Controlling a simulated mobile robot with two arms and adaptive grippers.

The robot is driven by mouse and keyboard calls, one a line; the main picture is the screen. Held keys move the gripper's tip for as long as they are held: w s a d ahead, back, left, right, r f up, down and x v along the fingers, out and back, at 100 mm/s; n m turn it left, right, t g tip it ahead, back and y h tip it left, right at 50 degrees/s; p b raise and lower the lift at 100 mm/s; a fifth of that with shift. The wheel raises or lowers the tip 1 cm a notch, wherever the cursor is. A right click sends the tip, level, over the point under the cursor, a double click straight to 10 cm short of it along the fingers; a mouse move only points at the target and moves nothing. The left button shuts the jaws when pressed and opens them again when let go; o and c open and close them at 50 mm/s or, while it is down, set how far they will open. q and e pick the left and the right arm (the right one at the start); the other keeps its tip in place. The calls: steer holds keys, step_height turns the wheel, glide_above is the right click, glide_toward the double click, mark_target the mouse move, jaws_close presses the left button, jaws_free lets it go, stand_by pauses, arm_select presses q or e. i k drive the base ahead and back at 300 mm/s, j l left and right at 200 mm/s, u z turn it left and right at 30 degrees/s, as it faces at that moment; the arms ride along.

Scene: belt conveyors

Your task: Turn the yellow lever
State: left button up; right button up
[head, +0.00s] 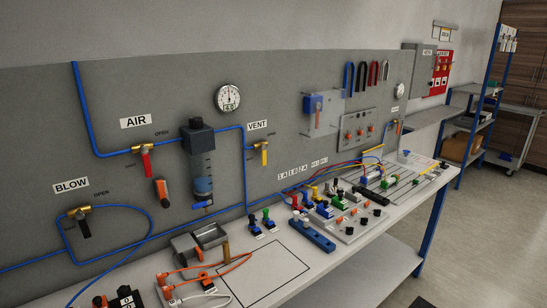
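The yellow lever (264,157) hangs straight down from a small brass valve on the grey wall panel, just below the VENT label (257,125). A blue air line runs to this valve from the left. Neither of my grippers shows in the head view, so nothing of mine is seen touching the lever.
A red lever (147,164) under the AIR label and a black lever (84,229) under BLOW are on the same panel. A filter unit (201,165) stands out left of the yellow lever. The bench (262,275) below carries several coloured fittings and an orange cable.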

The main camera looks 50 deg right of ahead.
mark_target(263, 147)
steer(key=z, duration=1.45)
steer(key=i+l, duration=0.1)
steer(key=l, duration=0.25)
steer(key=i+l, duration=0.1)
steer(key=l, duration=0.2)
steer(key=i+l, duration=0.1)
steer(key=l, duration=0.25)
steer(key=i+l, duration=0.15)
steer(key=l, duration=0.2)
steer(key=u, duration=0.05)
